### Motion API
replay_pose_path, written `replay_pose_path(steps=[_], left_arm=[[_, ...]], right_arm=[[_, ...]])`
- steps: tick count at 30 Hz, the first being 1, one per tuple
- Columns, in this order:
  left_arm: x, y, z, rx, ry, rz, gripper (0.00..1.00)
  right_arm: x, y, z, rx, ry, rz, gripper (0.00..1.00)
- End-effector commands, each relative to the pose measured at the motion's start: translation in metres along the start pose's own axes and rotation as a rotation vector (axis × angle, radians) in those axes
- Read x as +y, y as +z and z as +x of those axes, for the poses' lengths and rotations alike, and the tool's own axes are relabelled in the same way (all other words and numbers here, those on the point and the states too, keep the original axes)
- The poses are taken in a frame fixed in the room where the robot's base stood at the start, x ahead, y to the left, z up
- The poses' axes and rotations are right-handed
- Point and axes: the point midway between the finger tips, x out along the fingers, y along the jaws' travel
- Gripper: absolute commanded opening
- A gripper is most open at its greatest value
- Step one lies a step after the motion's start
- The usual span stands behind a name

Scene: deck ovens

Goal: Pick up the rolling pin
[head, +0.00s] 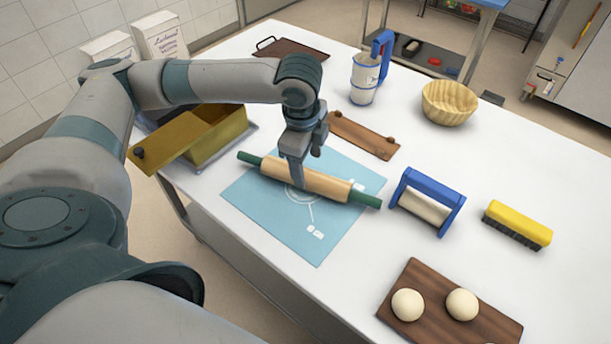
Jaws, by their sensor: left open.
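The rolling pin (328,186) has a pale wooden barrel and green handles. It lies on a light blue mat (272,217) on the white table, slanting from upper left to lower right. My left gripper (299,180) points down over the middle of the barrel, with its fingers at or around the wood. Its jaws are open, and part of the barrel is hidden behind them. I cannot tell whether the fingers touch the pin. My right gripper is not in view.
A yellow box with a lid (170,143) stands left of the mat. A blue-framed roller (427,202), yellow brush (517,224) and dough board (409,279) are to the right. A brown board (364,136), sifter (364,80) and wooden bowl (449,103) stand behind.

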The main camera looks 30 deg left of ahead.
Motion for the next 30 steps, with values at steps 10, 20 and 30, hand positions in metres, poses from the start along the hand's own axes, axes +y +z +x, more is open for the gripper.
replay_pose_path(steps=[10,20,30], left_arm=[[0.0,0.0,0.002,0.0,0.0,0.001,0.62],[-0.001,0.001,0.026,-0.002,0.004,-0.001,0.62],[-0.002,0.0,0.054,-0.001,0.001,0.001,0.62]], right_arm=[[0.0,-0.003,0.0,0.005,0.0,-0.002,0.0],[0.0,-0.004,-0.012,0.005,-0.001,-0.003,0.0],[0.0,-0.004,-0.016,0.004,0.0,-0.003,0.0]])
